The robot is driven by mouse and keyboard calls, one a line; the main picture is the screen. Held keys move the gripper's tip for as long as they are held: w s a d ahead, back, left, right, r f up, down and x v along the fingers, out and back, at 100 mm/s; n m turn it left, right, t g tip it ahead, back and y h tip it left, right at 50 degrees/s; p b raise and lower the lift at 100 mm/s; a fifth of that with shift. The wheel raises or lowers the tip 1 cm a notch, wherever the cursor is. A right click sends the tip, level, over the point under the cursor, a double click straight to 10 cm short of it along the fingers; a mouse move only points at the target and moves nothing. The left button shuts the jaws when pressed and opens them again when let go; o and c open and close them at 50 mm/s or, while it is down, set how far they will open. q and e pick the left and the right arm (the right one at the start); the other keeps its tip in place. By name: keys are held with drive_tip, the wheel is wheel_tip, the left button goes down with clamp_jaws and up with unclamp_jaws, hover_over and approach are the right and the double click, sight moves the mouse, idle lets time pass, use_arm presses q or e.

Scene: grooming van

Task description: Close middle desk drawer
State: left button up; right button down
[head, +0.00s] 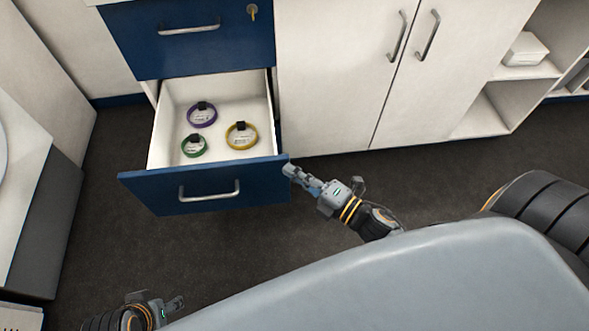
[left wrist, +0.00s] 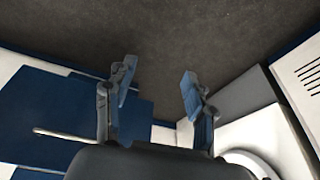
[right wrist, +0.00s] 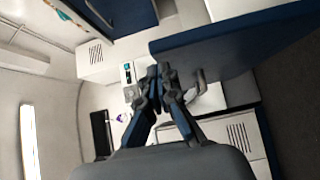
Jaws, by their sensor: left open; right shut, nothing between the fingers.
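The middle desk drawer (head: 222,187) has a blue front with a silver handle (head: 210,195) and is pulled well out. Inside its white box lie a purple collar-like ring (head: 202,117), a green one (head: 194,149) and a yellow one (head: 242,143). My right gripper (head: 290,169) is shut and empty, at the right end of the drawer front; I cannot tell whether it touches. In the right wrist view its fingers (right wrist: 160,75) are together beside a blue panel. My left gripper (head: 177,304) is low at the left, away from the drawer, with open fingers (left wrist: 155,85) in the left wrist view.
A closed blue drawer (head: 190,50) with a key (head: 252,10) is above. White cupboard doors (head: 340,75) and open shelves (head: 500,100) stand to the right. A white and grey unit (head: 45,220) is at the left. Dark floor (head: 240,250) lies in front.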

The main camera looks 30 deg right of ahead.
use_arm(q)
drive_tip(key=shift+s+r, duration=0.1)
drive_tip(key=shift+r, duration=0.05)
use_arm(e)
drive_tip(key=shift+w+d, duration=0.1)
drive_tip(key=shift+w, duration=0.25)
